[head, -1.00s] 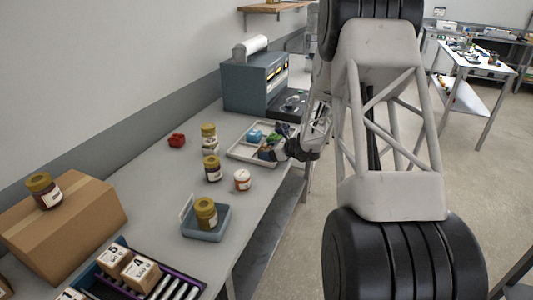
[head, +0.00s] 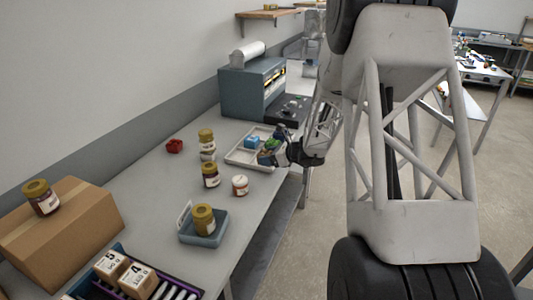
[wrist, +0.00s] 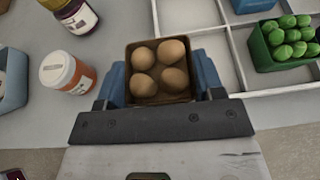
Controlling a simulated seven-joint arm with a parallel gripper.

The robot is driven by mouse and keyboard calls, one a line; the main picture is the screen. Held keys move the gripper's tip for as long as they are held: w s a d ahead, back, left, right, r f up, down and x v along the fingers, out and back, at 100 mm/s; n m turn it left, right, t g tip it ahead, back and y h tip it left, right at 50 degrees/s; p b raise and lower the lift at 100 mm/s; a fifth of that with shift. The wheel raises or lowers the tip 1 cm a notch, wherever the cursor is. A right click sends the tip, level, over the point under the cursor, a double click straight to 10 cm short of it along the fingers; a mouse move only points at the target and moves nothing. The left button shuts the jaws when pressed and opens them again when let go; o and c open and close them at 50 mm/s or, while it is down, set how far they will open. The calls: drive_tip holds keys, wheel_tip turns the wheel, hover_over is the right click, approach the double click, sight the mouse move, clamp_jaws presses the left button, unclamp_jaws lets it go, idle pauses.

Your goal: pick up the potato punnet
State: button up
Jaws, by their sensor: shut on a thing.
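The potato punnet (wrist: 159,98) is a small brown open box holding several brown, egg-shaped potatoes. In the wrist view it sits between the two blue fingers of my gripper (wrist: 160,76), which is shut on its sides. The punnet looks upright. In the head view my gripper (head: 278,155) is at the near right edge of the white divided tray (head: 237,158). The punnet cannot be made out clearly there, and its height above the tray or table cannot be told.
The tray holds a green punnet (wrist: 257,50) of green produce and a blue punnet (head: 252,142). A white-lidded jar (head: 240,186), gold-lidded jars (head: 211,175) and a blue bin (head: 216,236) stand left of it. A dark machine (head: 245,92) stands behind.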

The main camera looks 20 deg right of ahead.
drive_tip(key=s, duration=0.3)
drive_tip(key=s+a, duration=0.1)
drive_tip(key=s, duration=0.2)
drive_tip(key=s+a+r, duration=0.1)
drive_tip(key=s, duration=0.2)
drive_tip(key=shift+s+a, duration=0.2)
drive_tip(key=shift+s, duration=0.2)
